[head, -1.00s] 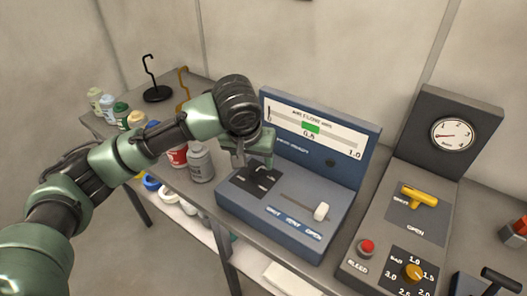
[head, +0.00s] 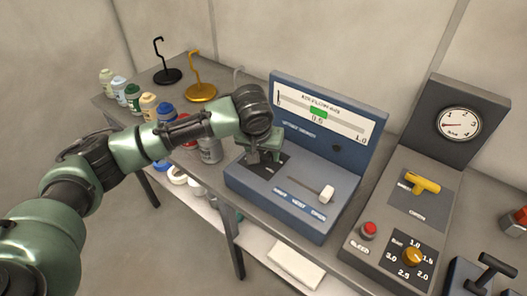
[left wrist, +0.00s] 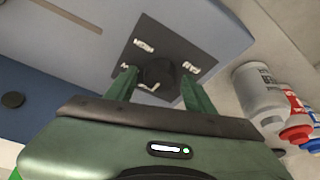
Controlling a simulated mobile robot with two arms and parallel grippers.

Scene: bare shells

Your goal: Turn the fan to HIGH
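The blue console (head: 290,205) stands on the bench with a black fan plate (left wrist: 185,48) on its sloping top. A dark round knob (left wrist: 158,75) sits on this plate with several white labels around it, upside down and too small to read surely. My left gripper (head: 255,160) is low over the plate and hides the knob in the head view. In the left wrist view its two green fingers (left wrist: 160,88) stand apart on either side of the knob, with gaps showing. Which label the knob points at I cannot tell. My right gripper is not in view.
The console also has a white-handled slider (head: 326,194) and an upright gauge panel (head: 320,112). A grey bottle (head: 210,151) stands close left of it. A grey unit with a yellow handle (head: 424,184) and red button (head: 369,230) stands to the right.

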